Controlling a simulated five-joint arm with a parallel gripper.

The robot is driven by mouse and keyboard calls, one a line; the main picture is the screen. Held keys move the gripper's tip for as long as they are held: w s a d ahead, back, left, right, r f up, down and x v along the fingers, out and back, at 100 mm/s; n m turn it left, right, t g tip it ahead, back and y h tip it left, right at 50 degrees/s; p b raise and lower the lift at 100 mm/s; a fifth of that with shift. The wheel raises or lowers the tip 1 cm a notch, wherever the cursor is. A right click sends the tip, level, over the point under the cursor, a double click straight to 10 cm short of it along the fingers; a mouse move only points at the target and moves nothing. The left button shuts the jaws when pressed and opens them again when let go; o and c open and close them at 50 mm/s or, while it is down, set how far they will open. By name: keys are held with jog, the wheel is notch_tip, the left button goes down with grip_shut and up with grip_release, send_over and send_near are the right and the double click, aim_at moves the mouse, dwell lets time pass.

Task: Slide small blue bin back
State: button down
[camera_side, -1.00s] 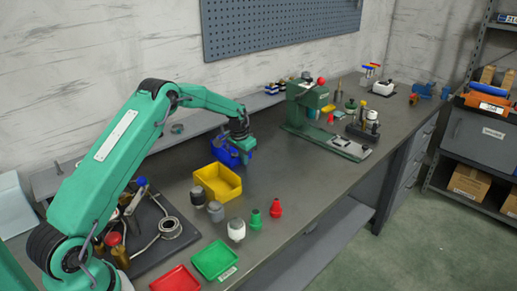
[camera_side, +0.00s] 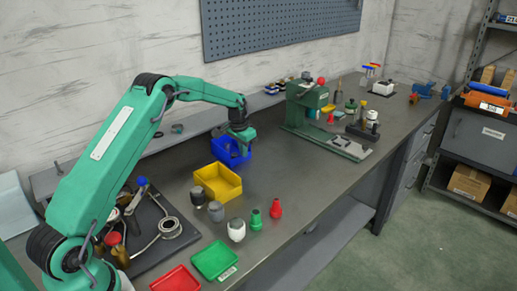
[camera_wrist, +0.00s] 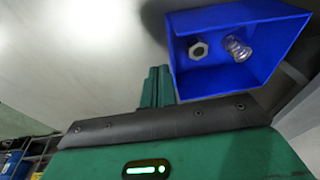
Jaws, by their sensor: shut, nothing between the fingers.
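The small blue bin (camera_side: 231,156) stands on the bench near the back ledge, just behind the yellow bin. In the wrist view the blue bin (camera_wrist: 215,84) is at the upper right, with a hex nut (camera_wrist: 198,50) and a shiny fitting (camera_wrist: 237,48) inside. My gripper (camera_side: 243,137) is at the bin's upper right side in the side view and hides part of it. In the wrist view my gripper's green fingers (camera_wrist: 157,86) are together and empty, beside the bin's left wall. I cannot tell whether they touch it.
A yellow bin (camera_side: 218,190) is in front of the blue bin. Grey, white, green and red parts stand nearer the front, with a green tray (camera_side: 215,262) and a red tray (camera_side: 176,280). A green press (camera_side: 305,105) stands to the right. Bench between is clear.

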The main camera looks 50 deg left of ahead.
jog(key=shift+r, duration=1.3)
jog(key=shift+r, duration=0.15)
jog(key=shift+r, duration=1.35)
